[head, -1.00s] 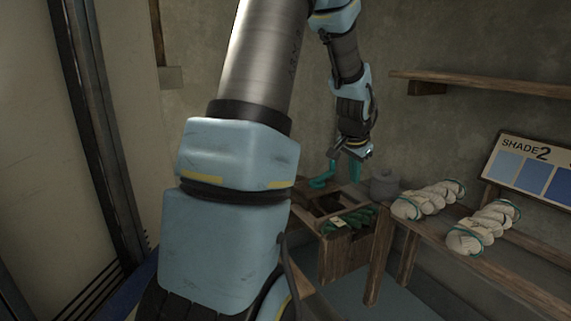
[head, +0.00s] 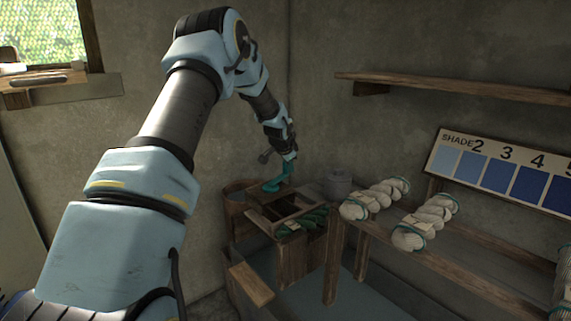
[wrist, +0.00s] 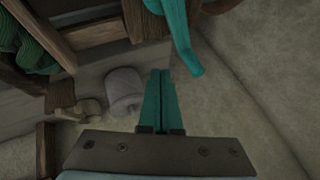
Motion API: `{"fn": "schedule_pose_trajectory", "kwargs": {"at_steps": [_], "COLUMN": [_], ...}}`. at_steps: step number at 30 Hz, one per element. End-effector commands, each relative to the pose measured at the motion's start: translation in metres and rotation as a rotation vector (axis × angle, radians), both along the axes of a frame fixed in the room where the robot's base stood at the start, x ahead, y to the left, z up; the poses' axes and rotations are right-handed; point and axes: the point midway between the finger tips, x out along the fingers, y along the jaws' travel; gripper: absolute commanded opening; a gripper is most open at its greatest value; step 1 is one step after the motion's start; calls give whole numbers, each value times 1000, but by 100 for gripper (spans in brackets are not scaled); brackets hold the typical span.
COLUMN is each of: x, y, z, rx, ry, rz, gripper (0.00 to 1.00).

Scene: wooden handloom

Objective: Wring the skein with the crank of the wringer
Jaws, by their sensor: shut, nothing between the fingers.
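The wooden wringer (head: 262,218) stands in the corner, with a teal crank (head: 272,186) on top. In the wrist view the crank's handle (wrist: 183,40) hangs into the upper middle, just beyond and right of my fingers. My gripper (head: 286,170) is above and close beside the crank in the head view. Its teal fingers (wrist: 160,78) are together and empty in the wrist view. Dark green skeins (head: 304,221) lie at the wringer's front; green yarn (wrist: 32,48) also shows at the wrist view's upper left. I cannot tell whether a finger touches the crank.
A grey pot (head: 337,184) stands right of the wringer, near the wall. Pale skeins (head: 375,198) lie on a wooden bench (head: 447,268) at right, under a shade board (head: 500,172). A wall shelf (head: 455,88) is above.

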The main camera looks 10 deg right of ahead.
Motion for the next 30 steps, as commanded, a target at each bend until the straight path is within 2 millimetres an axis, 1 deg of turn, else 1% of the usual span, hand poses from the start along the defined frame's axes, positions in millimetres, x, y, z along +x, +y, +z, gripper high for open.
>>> {"fn": "schedule_pose_trajectory", "kwargs": {"at_steps": [4,7,12,17,30], "x": [13,31,47,52,51], "y": [-8,-3,-2,0,0], "z": [-21,-16,-18,-19,-20], "rx": [1,-1,-1,0,1], "ry": [2,1,1,1,0], "rz": [0,4,2,2,7], "gripper": [0,0,0,0,0]}}
